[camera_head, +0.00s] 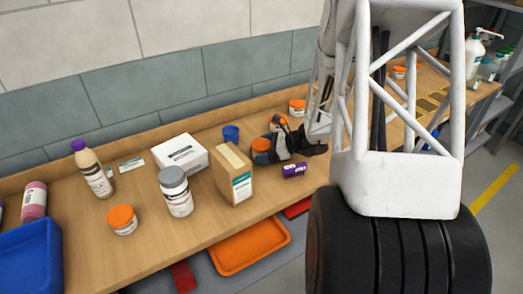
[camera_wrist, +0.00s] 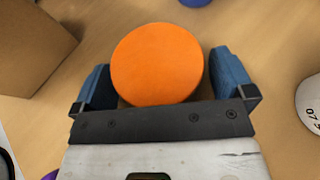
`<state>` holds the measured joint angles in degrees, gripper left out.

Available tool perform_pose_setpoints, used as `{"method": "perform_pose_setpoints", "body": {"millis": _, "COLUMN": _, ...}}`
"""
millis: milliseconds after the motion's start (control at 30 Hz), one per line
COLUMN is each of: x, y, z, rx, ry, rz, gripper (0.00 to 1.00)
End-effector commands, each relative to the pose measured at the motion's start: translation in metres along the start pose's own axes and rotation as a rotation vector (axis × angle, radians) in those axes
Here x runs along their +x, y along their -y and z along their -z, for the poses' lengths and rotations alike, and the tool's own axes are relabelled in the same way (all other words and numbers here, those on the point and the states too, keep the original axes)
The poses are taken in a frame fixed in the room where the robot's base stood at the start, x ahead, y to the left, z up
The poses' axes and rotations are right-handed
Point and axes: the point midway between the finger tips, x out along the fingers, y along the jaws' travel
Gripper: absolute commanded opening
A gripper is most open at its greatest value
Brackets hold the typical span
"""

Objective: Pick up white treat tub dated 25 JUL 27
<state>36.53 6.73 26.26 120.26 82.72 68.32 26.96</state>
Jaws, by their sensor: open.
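In the wrist view, a round orange lid (camera_wrist: 158,64) lies between the two blue finger pads of my gripper (camera_wrist: 166,78). The fingers are open, one on each side of it, and I cannot tell whether they touch it. The tub's body and any date on it are hidden under the lid. In the head view, my gripper (camera_head: 272,148) is low over the bench, at an orange-lidded tub (camera_head: 262,144) just right of the cardboard box. Other orange-lidded tubs stand at the front left (camera_head: 122,220) and behind the gripper (camera_head: 297,106). Their dates are too small to read.
The cardboard box (camera_head: 233,175) stands close left of my gripper. A blue cup (camera_head: 231,133) is behind it, and a purple item (camera_head: 295,170) lies in front. A grey-lidded jar (camera_head: 175,191) and a white box (camera_head: 180,152) stand farther left. The bench's front edge is near.

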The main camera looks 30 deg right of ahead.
Motion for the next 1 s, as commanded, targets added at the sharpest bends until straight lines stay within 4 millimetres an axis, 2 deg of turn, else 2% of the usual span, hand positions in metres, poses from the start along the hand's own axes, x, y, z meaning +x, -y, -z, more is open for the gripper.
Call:
{"method": "perform_pose_setpoints", "body": {"millis": 667, "x": 0.0041, "y": 0.0000, "z": -0.0001, "rx": 0.000, "ry": 0.000, "rz": 0.000, "gripper": 0.98}}
{"method": "perform_pose_setpoints", "body": {"millis": 1000, "x": 0.0040, "y": 0.0001, "z": -0.0002, "rx": 0.000, "ry": 0.001, "rz": 0.000, "gripper": 0.46}}
